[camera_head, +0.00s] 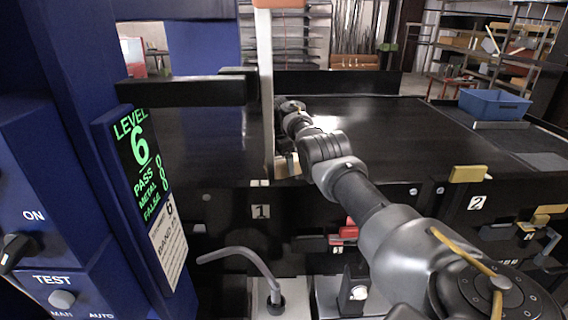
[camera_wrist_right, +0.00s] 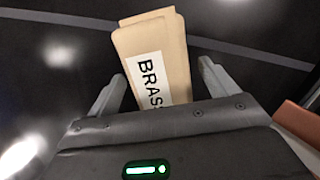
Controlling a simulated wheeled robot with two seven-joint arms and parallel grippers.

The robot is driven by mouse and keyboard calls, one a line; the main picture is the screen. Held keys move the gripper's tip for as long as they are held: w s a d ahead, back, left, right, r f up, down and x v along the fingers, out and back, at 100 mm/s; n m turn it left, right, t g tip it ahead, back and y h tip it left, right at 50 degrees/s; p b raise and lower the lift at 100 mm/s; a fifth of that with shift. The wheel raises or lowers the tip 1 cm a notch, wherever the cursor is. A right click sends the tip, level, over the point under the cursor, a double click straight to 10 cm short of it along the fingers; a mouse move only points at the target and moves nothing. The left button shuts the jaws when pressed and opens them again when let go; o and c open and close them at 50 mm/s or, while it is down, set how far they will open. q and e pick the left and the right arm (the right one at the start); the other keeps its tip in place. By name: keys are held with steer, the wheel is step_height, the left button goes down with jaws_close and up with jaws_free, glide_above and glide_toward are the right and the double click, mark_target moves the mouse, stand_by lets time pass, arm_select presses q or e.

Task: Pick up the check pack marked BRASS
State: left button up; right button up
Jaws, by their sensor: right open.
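My right gripper (camera_wrist_right: 158,80) is open, one finger on each side of the pack, with gaps on both sides. In the head view a tan block (camera_head: 287,166), apparently this pack, sits on the dark belt near its front edge, partly hidden by the pale post and my right arm. My left gripper is not in view.
A pale upright post (camera_head: 266,90) stands close left of my right wrist. A blue detector cabinet with a LEVEL 6 screen (camera_head: 143,163) fills the left. A blue bin (camera_head: 494,104) stands at the far right. The belt (camera_head: 400,130) between is clear.

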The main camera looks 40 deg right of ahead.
steer(key=shift+a, duration=0.1)
steer(key=shift+c, duration=1)
steer(key=c, duration=1.2)
steer(key=shift+o, duration=0.2)
steer(key=shift+r, duration=0.1)
